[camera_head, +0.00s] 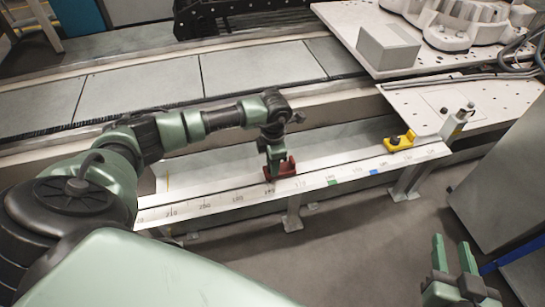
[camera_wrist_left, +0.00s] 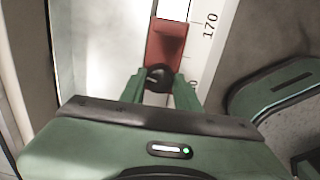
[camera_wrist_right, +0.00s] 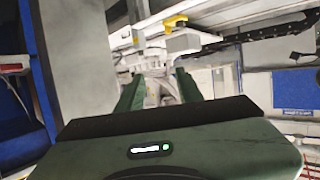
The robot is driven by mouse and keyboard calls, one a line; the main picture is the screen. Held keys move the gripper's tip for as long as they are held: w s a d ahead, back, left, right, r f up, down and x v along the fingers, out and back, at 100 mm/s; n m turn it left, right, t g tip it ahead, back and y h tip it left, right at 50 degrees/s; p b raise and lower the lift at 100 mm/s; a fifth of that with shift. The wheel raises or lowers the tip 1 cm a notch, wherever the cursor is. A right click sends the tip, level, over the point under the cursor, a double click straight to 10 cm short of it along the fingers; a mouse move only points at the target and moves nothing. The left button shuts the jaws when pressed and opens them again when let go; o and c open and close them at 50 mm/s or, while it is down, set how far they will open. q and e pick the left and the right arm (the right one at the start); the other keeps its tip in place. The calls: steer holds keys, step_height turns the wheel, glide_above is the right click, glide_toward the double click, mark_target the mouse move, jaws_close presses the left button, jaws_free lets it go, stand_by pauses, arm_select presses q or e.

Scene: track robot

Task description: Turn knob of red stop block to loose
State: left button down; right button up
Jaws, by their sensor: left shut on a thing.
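The red stop block (camera_head: 287,168) sits on the white rail with the ruler scale. My left gripper (camera_head: 273,172) reaches down onto it from above. In the left wrist view the red stop block (camera_wrist_left: 165,45) lies beyond the fingertips, near the 170 mark. Its dark round knob (camera_wrist_left: 159,77) is between the two fingers of my left gripper (camera_wrist_left: 160,82), which is shut on it. The knob's turn angle cannot be told. My right gripper (camera_head: 453,262) is at the lower right of the head view, away from the rail. It is open and empty, with its fingers apart in the right wrist view (camera_wrist_right: 158,90).
A yellow stop block (camera_head: 399,142) sits further right on the rail (camera_head: 235,199). Green (camera_head: 334,182) and blue (camera_head: 377,172) marks are on the rail's front. A grey box (camera_head: 388,46) stands on the back right table. A grey cabinet (camera_head: 505,165) is at the right. Floor is clear in front of the rail.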

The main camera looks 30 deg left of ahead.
arm_select(q)
steer(key=n+p, duration=0.1)
steer(key=n, duration=0.2)
steer(key=shift+r+n+p, duration=0.2)
steer(key=shift+n+p, duration=0.2)
steer(key=n+p, duration=0.1)
steer(key=n, duration=0.2)
steer(key=shift+f+n+p, duration=0.1)
steer(key=shift+n+p, duration=0.2)
steer(key=shift+p, duration=0.1)
steer(key=shift+n, duration=0.3)
arm_select(e)
steer(key=s+d+f+g+h, duration=0.1)
steer(key=s+d+f+g, duration=0.2)
steer(key=s+f+g, duration=0.2)
steer(key=s+d+f+g+h, duration=0.1)
steer(key=s+f+g, duration=0.4)
steer(key=s, duration=0.6)
steer(key=shift+d+f+m+h, duration=0.3)
steer(key=shift+d+h, duration=0.1)
steer(key=shift+d, duration=0.5)
arm_select(q)
steer(key=c, duration=1)
jaws_free()
steer(key=shift+c, duration=0.2)
